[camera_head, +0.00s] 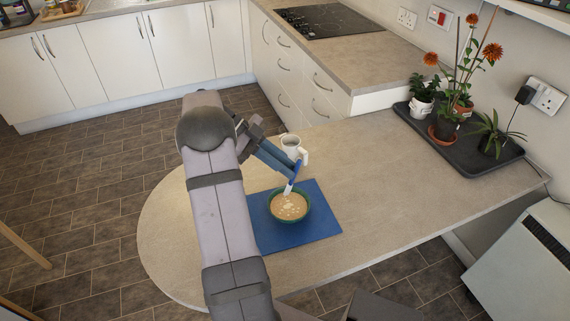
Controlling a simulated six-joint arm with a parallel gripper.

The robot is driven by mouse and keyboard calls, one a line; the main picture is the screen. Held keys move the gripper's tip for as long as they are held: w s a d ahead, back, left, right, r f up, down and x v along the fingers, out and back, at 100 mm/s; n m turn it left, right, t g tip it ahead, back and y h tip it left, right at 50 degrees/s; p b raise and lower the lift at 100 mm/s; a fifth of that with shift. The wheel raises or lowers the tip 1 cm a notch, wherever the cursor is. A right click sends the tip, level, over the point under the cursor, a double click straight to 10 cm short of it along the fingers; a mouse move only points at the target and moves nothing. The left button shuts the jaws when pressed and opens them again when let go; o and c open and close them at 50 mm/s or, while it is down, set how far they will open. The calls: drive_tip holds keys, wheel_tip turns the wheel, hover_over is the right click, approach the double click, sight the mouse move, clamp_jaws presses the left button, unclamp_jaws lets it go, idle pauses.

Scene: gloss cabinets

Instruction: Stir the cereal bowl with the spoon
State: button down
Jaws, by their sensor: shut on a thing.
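A green bowl (272,216) of light-brown cereal stands on a blue mat (325,228) on the rounded counter. My gripper (292,176) is above the bowl's far edge, shut on a spoon (289,188) with a pale, partly blue look. The spoon points down, its lower end at or just above the cereal near the far side. I cannot tell whether the tip is in the cereal. My arm hides part of the mat's left side.
A white mug (291,142) stands just behind my gripper, close to it. A dark tray (470,148) with potted plants is at the right by the wall. The counter (375,180) right of the mat is clear. A hob (328,20) lies at the back.

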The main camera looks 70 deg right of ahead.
drive_tip(key=f, duration=0.2)
drive_tip(key=f+b, duration=0.1)
drive_tip(key=f, duration=0.2)
drive_tip(key=s+f+b, duration=0.1)
drive_tip(key=f, duration=0.2)
drive_tip(key=shift+a, duration=0.1)
drive_tip(key=shift+w+d+b, duration=0.15)
drive_tip(key=shift+d+b, duration=0.15)
drive_tip(key=shift+b, duration=0.1)
drive_tip(key=shift+w+r, duration=0.1)
drive_tip(key=shift+w, duration=0.1)
drive_tip(key=shift+w+a+r, duration=0.1)
drive_tip(key=shift+w+a, duration=0.05)
drive_tip(key=shift+a, duration=0.1)
